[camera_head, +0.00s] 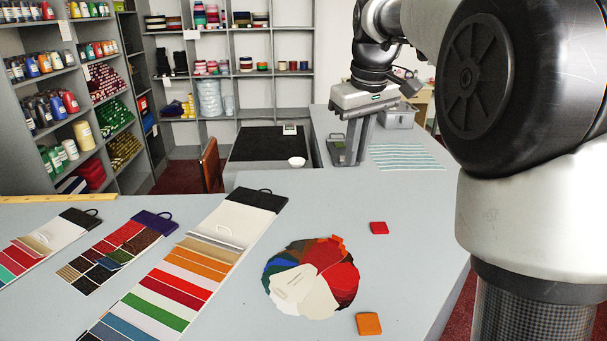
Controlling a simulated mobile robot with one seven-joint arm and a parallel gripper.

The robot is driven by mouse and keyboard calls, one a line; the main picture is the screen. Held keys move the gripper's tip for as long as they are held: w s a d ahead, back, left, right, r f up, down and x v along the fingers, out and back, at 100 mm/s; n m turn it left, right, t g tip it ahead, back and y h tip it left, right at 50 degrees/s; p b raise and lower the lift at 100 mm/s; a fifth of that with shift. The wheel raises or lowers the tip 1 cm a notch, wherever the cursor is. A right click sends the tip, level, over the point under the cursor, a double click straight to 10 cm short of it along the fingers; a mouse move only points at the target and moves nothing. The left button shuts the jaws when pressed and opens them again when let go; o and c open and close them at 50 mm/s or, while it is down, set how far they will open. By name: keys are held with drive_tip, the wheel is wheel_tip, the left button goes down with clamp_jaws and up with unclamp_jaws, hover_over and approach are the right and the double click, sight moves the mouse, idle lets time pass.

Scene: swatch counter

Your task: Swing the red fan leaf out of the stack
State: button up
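The fan stack (295,286) lies spread in a round on the grey counter, right of centre. Its leaves run from dark blue and green at the left through browns and orange to red, with cream leaves on top at the front. A red fan leaf (322,253) shows at the upper right of the stack, among other reddish leaves, partly overlapped by its neighbours. My gripper (362,160) points down over the far part of the counter, well behind the fan and apart from it. Whether its fingers are open or shut is unclear.
A red swatch (379,228) and an orange swatch (369,323) lie right of the fan. A long striped sample card (172,291) and two smaller cards lie to the left. A striped cloth (405,157) and a grey box (397,118) are at the back.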

drive_tip(key=w+f+n+g, duration=0.1)
drive_tip(key=w+f+n, duration=0.1)
drive_tip(key=w+f, duration=0.65)
drive_tip(key=n+g+b, duration=0.2)
drive_tip(key=n, duration=0.1)
hover_over(333, 235)
drive_tip(key=s, duration=0.2)
wheel_tip(333, 235, down, 11)
drive_tip(key=f, duration=0.8)
drive_tip(key=f+b, duration=0.1)
drive_tip(key=f, duration=0.7)
drive_tip(key=shift+s+a+f, duration=0.15)
drive_tip(key=shift+a, duration=0.05)
clamp_jaws()
drive_tip(key=shift+b, duration=0.3)
